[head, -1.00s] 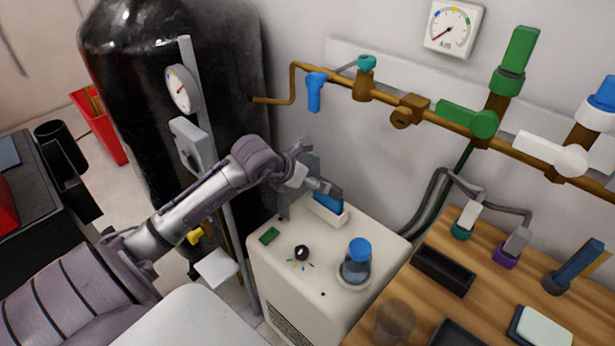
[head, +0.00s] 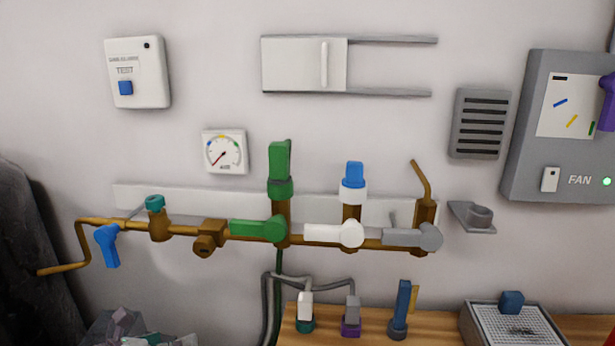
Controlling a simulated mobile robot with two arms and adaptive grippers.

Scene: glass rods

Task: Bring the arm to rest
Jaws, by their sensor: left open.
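My left gripper (head: 150,338) shows only in part at the bottom left edge of the head view. The grey-purple wrist (head: 118,326) is beside it, and the rest of the arm is below the frame. The gripper is open. The frame edge cuts off its fingers, so I cannot see what is near them. It appears below the blue valve handle (head: 108,245) in the picture. My right gripper is not in view.
A brown pipe (head: 190,231) with green, white and grey valves runs along the wall. A wooden bench (head: 430,318) at the bottom carries a grated box (head: 515,328) and upright plugs. A grey fan panel (head: 560,120) is at the right. A black tank (head: 30,250) is at the left.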

